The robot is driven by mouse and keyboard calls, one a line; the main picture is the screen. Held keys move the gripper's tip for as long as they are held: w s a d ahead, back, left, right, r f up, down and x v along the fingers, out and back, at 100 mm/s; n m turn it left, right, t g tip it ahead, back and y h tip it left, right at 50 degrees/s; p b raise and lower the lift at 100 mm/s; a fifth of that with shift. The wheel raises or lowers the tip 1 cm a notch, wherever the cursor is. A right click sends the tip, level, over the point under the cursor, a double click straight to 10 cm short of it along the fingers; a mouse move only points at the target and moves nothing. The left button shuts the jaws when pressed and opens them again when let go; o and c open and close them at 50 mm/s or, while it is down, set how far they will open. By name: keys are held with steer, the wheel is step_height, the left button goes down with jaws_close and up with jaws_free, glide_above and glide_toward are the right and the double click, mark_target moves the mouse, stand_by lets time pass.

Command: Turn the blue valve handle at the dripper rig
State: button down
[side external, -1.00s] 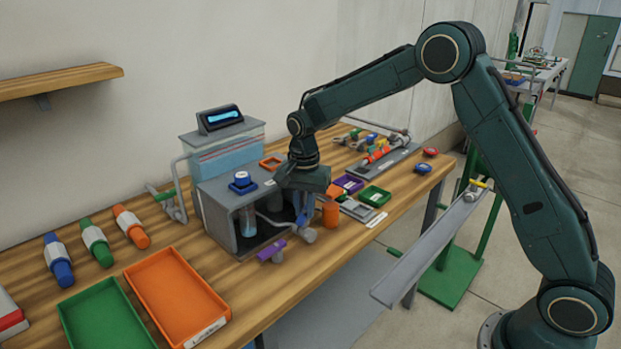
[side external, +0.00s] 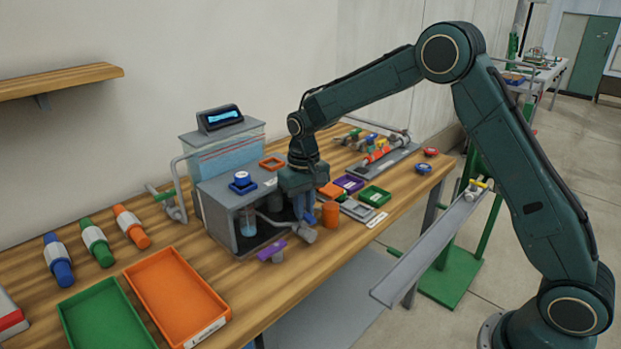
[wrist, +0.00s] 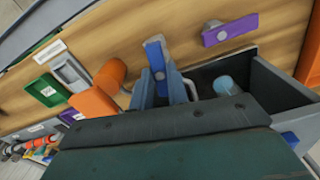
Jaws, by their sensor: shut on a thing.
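The blue valve handle (wrist: 155,55) shows in the wrist view as a bar with a round hub, pointing away from the grey dripper rig (side external: 222,205). My gripper (wrist: 161,80) is shut on this handle, with a finger on each side of it. In the side external view my gripper (side external: 307,208) is low at the rig's right front corner, and its body hides most of the blue handle.
An orange cylinder (side external: 330,215) stands close to the right of my gripper. Small orange, purple and green (side external: 375,196) trays lie beyond it. A larger orange tray (side external: 178,298) and a green tray (side external: 105,318) lie at the front left. The wooden bench front edge is near.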

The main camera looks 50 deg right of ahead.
steer(key=shift+n, duration=1)
steer(key=c, duration=1.4)
jaws_free()
steer(key=shift+o, duration=0.2)
step_height(320, 180, up, 14)
